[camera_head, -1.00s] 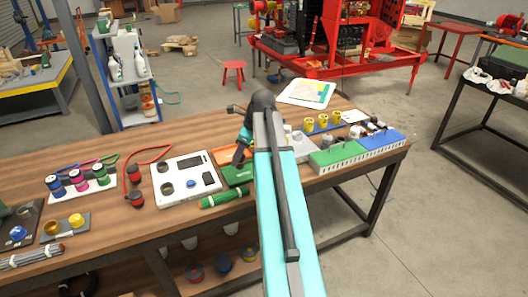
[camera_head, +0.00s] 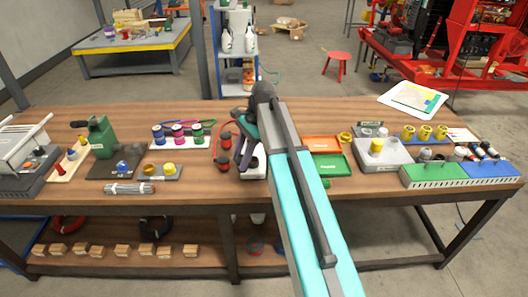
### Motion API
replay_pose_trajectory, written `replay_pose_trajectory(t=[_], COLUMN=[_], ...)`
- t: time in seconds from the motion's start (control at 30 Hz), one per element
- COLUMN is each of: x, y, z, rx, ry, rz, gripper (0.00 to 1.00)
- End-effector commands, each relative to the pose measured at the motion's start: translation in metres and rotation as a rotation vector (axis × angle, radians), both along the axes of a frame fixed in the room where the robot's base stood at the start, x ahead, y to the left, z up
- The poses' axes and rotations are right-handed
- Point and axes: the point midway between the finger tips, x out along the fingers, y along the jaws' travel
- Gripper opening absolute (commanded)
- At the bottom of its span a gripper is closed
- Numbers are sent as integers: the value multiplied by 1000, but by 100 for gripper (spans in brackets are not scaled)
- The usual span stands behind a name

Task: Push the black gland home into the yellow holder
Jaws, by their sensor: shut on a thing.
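My gripper (camera_head: 243,164) points down at the bench, over the white block (camera_head: 250,173). My own arm hides most of that block. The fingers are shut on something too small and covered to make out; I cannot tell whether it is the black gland. Several yellow cups could be the yellow holder. Three stand in a blue rack (camera_head: 408,140) at the right. One yellow cup (camera_head: 376,146) is on a grey block (camera_head: 384,157), and a yellow ring (camera_head: 345,137) lies beside it. The gripper is left of these and apart from them.
An orange tray (camera_head: 322,142) and green tray (camera_head: 331,168) lie right of my arm. Two red-and-black parts (camera_head: 223,164) stand left of the gripper. Spools (camera_head: 178,132) are further left. Green and blue racks (camera_head: 432,174) fill the right front. Bare wood shows at the back.

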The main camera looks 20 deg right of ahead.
Motion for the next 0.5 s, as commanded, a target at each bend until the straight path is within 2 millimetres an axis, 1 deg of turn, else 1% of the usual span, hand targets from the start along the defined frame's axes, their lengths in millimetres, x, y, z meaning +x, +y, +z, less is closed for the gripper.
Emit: replay_pose_trajectory(t=[0.03, 0.1, 0.2, 0.33, 0.5], x=[0, -4, -9, -15, -19], y=[10, 20, 27, 29, 29], z=[0, 1, 2, 3, 5], rx=[1, 3, 6, 11, 14], ry=[1, 2, 3, 5, 6], rz=[74, 175, 303, 426, 508], gripper=[10, 10, 10, 10, 10])
